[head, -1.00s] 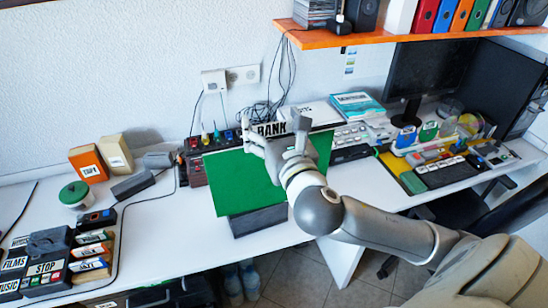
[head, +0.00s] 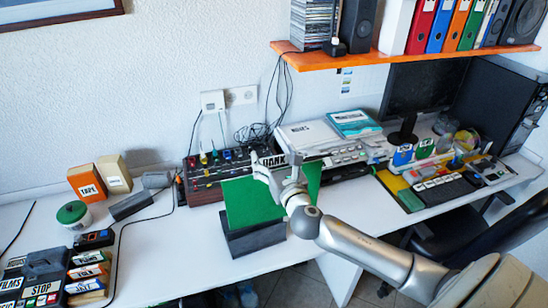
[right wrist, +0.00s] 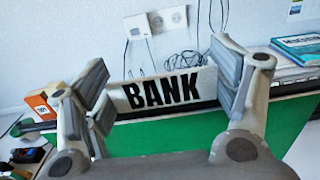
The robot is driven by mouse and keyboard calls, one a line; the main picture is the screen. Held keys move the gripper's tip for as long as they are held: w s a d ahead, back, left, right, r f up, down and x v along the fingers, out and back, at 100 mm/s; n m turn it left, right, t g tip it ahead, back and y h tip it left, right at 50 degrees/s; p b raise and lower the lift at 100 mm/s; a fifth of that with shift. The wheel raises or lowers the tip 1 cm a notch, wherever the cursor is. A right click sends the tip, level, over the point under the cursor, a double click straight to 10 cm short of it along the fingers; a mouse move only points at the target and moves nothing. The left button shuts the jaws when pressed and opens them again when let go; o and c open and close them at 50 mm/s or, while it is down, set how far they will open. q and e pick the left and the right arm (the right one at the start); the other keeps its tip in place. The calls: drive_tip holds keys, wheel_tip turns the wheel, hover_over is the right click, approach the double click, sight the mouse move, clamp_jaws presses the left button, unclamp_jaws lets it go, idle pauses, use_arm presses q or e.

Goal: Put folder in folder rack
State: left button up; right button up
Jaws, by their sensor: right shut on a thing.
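The green folder (head: 250,200) has a white label reading BANK on its top spine, and the label also shows in the right wrist view (right wrist: 163,92). My right gripper (head: 279,167) is shut on this spine end, with one finger on each side of the label. The dark grey folder rack (head: 255,238) stands on the white desk near its front edge. The folder is above the rack, and its lower edge meets the rack's top in the head view. I cannot tell how deep it sits inside. My left gripper is not in view.
A control box with several knobs (head: 205,180) stands behind the folder. Orange (head: 86,182) and cream (head: 114,174) boxes stand at left on the desk. An orange shelf (head: 375,56) with binders hangs above. Clear desk (head: 170,235) lies left of the rack.

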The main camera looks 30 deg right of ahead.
drive_tip(key=shift+f+b, duration=0.35)
drive_tip(key=shift+f, duration=0.25)
drive_tip(key=o, duration=1.5)
drive_tip(key=shift+c, duration=0.2)
